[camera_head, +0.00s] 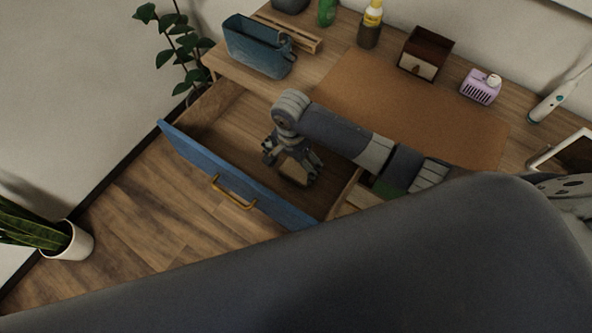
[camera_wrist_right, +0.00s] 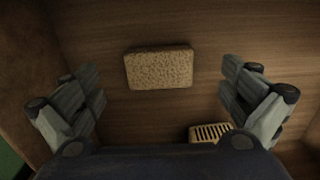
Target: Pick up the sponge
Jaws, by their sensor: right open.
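A tan, rough-textured rectangular sponge (camera_wrist_right: 159,69) lies on the wooden drawer floor in the right wrist view. It sits between and ahead of my gripper fingers, with neither finger touching it. My right gripper (camera_wrist_right: 162,92) is open and empty. In the head view my right gripper (camera_head: 291,168) points down into the open blue-fronted drawer (camera_head: 229,179). I cannot make out the sponge in the head view, where my gripper and arm cover part of the drawer. My left gripper does not show.
A slotted tan object (camera_wrist_right: 210,132) lies in the drawer near my right gripper's base. The desk (camera_head: 340,45) holds a blue bin (camera_head: 257,50), a yellow-topped bottle (camera_head: 371,24), a small brown box (camera_head: 425,55) and a lilac holder (camera_head: 480,87). A brown mat (camera_head: 400,105) covers the desk's middle.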

